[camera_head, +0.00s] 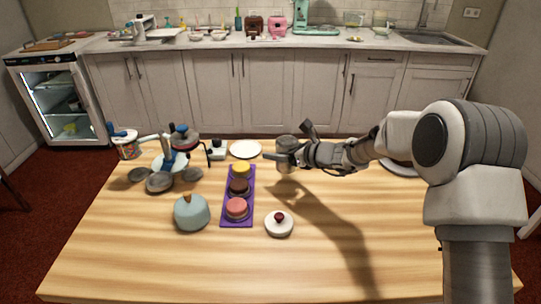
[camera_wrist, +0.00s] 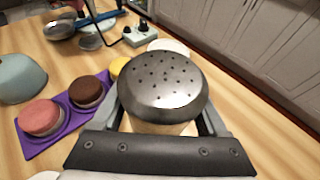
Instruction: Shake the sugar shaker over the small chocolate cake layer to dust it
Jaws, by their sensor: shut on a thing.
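My gripper (camera_head: 289,158) is shut on the metal sugar shaker (camera_head: 288,143), which looks roughly upright. In the wrist view the shaker's domed, perforated lid (camera_wrist: 165,80) faces the camera between my gripper's fingers (camera_wrist: 162,112). The shaker is to the right of the purple tray (camera_head: 229,197), not over it. The small chocolate cake layer (camera_head: 240,187) sits in the tray's middle, between a yellow layer (camera_head: 241,171) and a pink layer (camera_head: 236,208). The chocolate layer also shows in the wrist view (camera_wrist: 87,92), left of the shaker. The shaker's exact height is unclear.
A teal dome (camera_head: 192,213) stands left of the tray, and a white lid with a red knob (camera_head: 279,224) at its front right. A white plate (camera_head: 245,149) lies behind it. Grey pans and blue-handled items (camera_head: 165,170) crowd the back left. The front of the table is clear.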

